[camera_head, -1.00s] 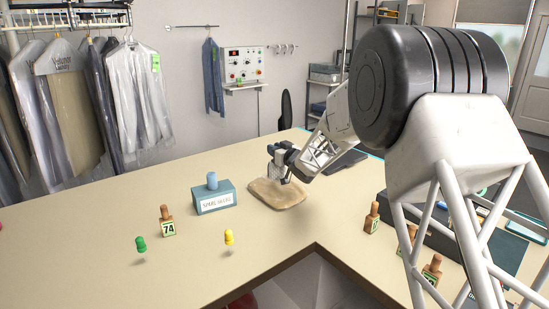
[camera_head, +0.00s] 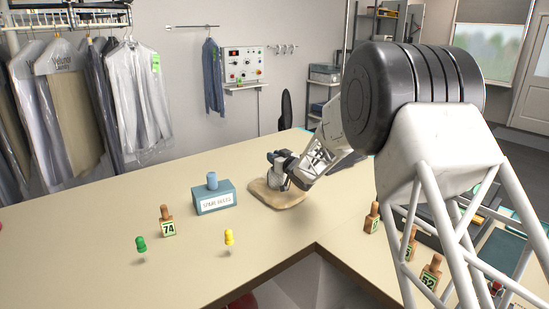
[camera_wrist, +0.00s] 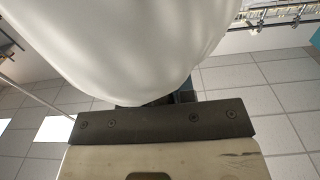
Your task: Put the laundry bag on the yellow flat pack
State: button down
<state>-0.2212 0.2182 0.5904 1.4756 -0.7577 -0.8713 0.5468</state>
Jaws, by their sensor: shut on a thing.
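The flat pack (camera_head: 290,203), tan-yellow with rounded corners, lies on the counter at the middle in the head view. My gripper (camera_head: 278,171) is shut, low over its far side. It holds a small whitish thing (camera_head: 273,182), which I take for the laundry bag. In the wrist view, a big smooth white bulge (camera_wrist: 125,45), seemingly the bag, fills the upper middle and hides the fingertips. I cannot tell if the bag touches the pack.
A blue-grey box (camera_head: 214,201) stands left of the pack. Near it are a numbered wooden block (camera_head: 167,222), a green peg (camera_head: 141,244) and a yellow peg (camera_head: 229,238). More numbered blocks (camera_head: 372,218) stand at right. The counter's inner edge (camera_head: 316,246) is in front.

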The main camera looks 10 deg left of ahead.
dwell(0.3)
jog(key=c, duration=1)
grip_release()
jog(key=shift+f, duration=0.1)
jog(key=shift+o, duration=0.2)
jog(key=shift+s+d+r, duration=0.2)
jog(key=shift+s+d, duration=0.2)
jog(key=v, duration=1.1)
